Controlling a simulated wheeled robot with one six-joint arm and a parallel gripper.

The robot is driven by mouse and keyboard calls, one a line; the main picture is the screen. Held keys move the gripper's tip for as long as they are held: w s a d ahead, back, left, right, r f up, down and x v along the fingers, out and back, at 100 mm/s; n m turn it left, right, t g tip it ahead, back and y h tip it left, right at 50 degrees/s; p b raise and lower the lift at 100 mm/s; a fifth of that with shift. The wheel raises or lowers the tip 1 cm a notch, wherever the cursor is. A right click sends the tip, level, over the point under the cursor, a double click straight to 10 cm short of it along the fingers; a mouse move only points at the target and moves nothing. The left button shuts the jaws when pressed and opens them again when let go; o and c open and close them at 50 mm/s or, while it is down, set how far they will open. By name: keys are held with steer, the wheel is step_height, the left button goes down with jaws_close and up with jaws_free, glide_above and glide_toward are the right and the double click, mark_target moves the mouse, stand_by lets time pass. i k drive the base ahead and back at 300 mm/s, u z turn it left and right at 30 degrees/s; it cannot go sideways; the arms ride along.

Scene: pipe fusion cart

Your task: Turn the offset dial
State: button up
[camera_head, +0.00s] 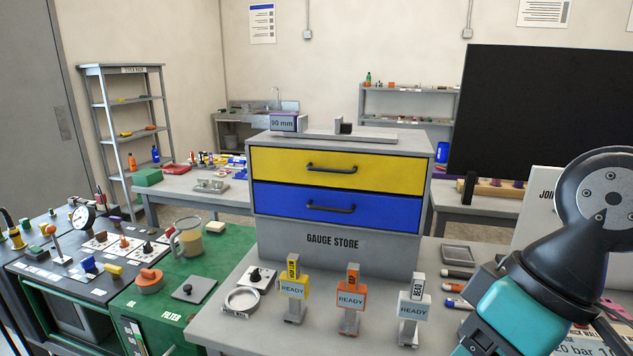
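Several knobs could be the offset dial; no label reading "offset" is legible. A black knob on a white plate (257,275) sits on the grey bench, left of the gauge store. A dark square plate with a small knob (190,289) lies on the green top. On the cart panel, there is a black knob (147,249), an orange-red knob (124,242) and a blue knob (89,265). My arm, teal and dark grey, fills the right edge. My gripper is not in view, and nothing visible touches any knob.
The gauge store (335,240) with yellow and blue drawers stands mid-bench. Yellow, orange and grey READY stands (351,300) are in front of it, beside a metal ring clamp (241,301). A jug (188,238) and an orange cap (149,282) stand left. A dark screen (540,110) rises behind my arm.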

mark_target(255, 277)
steer(key=u, duration=0.75)
